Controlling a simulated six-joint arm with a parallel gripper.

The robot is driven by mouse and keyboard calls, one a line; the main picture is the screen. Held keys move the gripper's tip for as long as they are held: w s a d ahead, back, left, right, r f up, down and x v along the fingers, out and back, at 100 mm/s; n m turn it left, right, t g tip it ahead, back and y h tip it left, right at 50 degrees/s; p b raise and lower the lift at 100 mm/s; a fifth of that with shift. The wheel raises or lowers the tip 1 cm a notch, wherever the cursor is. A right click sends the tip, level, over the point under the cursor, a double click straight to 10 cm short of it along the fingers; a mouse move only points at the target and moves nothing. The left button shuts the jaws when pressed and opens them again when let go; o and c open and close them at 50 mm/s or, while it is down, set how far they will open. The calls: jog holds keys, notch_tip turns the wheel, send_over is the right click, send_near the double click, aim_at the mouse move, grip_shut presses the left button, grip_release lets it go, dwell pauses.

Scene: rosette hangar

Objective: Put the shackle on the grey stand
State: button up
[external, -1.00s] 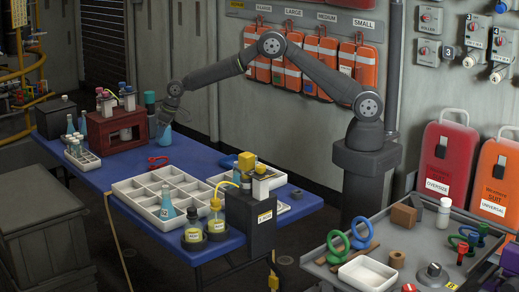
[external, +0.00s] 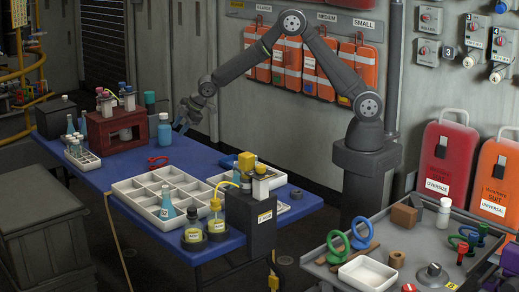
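A small red looped piece (external: 157,162), which looks like the shackle, lies on the blue table behind the white divided tray. My gripper (external: 181,127) is above the back right edge of the blue table, up and to the right of the red piece and apart from it. Its fingers point down and are too small to show their gap. I cannot tell for sure which thing is the grey stand; a grey round base with a short post (external: 433,275) stands on the right-hand bench.
The blue table (external: 112,178) holds a red rack (external: 104,134), a blue flask (external: 164,132) near my gripper, a white divided tray (external: 141,190) and a dark block with bottles (external: 250,225). Green (external: 337,243) and blue (external: 361,236) rings stand on the right-hand bench.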

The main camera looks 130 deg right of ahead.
jog(key=a+n, duration=0.1)
send_near(161, 166)
jog(key=shift+w+d+f, duration=0.55)
jog(key=shift+d, duration=0.2)
jog(key=shift+w+d+f, duration=0.5)
jog(key=shift+d+f, duration=0.05)
jog(key=shift+d, duration=0.2)
jog(key=shift+w+d+f, duration=0.55)
jog(key=shift+d, duration=0.2)
grip_shut()
